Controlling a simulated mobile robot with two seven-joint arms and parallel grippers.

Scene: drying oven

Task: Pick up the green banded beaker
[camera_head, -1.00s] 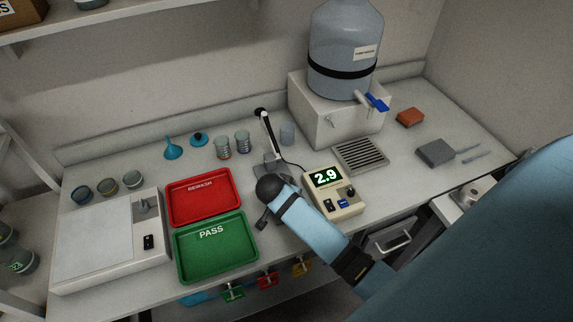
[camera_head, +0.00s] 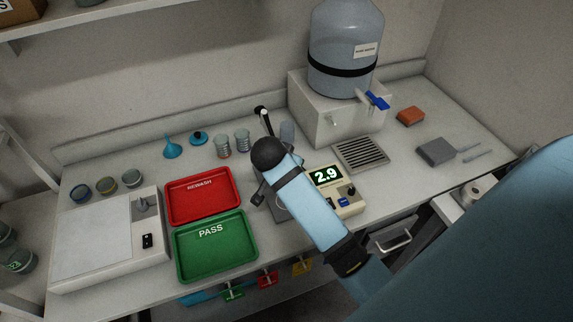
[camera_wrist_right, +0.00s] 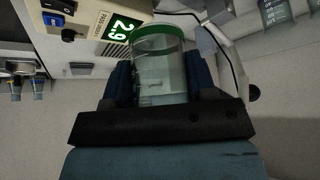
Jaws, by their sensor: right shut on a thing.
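In the right wrist view, a clear glass beaker with a green band (camera_wrist_right: 160,72) stands between the two dark blue fingers of my right gripper (camera_wrist_right: 164,82). The gripper is shut on its sides, and the green-banded rim is at the far end. In the head view, my right forearm reaches over the bench beside the meter, and its dark wrist hides the fingers and most of what they hold. My left gripper is in neither current view.
The meter (camera_head: 326,177) reads 2.9 beside my right arm. Red REWASH tray (camera_head: 203,215) and green PASS tray (camera_head: 190,272) lie to the left. Several small beakers, a blue funnel (camera_head: 172,149) and a water carboy (camera_head: 345,50) stand around the bench.

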